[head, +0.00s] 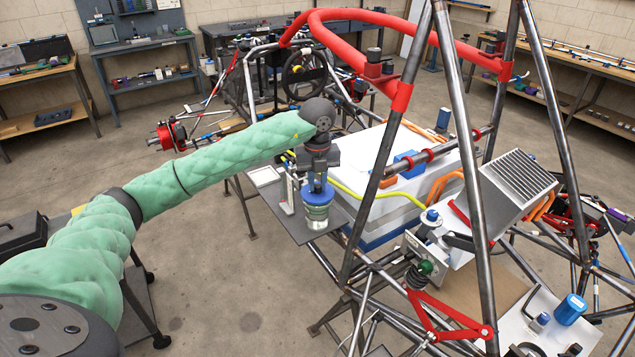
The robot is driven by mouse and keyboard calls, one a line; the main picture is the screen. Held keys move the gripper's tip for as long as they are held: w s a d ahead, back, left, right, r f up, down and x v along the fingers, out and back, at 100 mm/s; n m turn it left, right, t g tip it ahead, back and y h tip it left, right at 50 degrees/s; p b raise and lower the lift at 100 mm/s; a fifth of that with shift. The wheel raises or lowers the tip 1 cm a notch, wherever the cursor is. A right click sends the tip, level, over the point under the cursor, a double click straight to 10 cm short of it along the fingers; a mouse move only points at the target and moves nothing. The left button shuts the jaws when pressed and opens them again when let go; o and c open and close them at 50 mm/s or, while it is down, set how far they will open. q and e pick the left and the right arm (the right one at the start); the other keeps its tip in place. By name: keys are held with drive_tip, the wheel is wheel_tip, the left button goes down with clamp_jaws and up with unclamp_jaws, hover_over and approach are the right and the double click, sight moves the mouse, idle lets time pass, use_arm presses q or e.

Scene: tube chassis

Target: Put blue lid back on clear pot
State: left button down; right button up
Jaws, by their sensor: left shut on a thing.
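The clear pot (316,217) stands on a small grey side plate at the near left corner of the white box in the chassis. The blue lid (318,194) is at the top of the pot, directly above its mouth. My left gripper (317,183) points straight down and is shut on the blue lid. The fingers partly cover the lid, and I cannot tell whether it is fully seated on the pot. My right gripper is not in view.
The grey plate (283,217) has little free room around the pot. A white bottle-like item (289,194) stands just left of it. The white box (375,165) is to the right. Dark chassis tubes (372,180) and a red-sleeved roll bar (350,60) rise close to my left arm.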

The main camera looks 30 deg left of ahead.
sight(317, 185)
use_arm(q)
drive_tip(key=shift+f+b, duration=0.55)
drive_tip(key=shift+f, duration=0.1)
idle(0.6)
drive_tip(key=c, duration=1.6)
unclamp_jaws()
drive_tip(key=shift+r, duration=0.1)
drive_tip(key=shift+r+p, duration=2.05)
drive_tip(key=shift+r, duration=3.4)
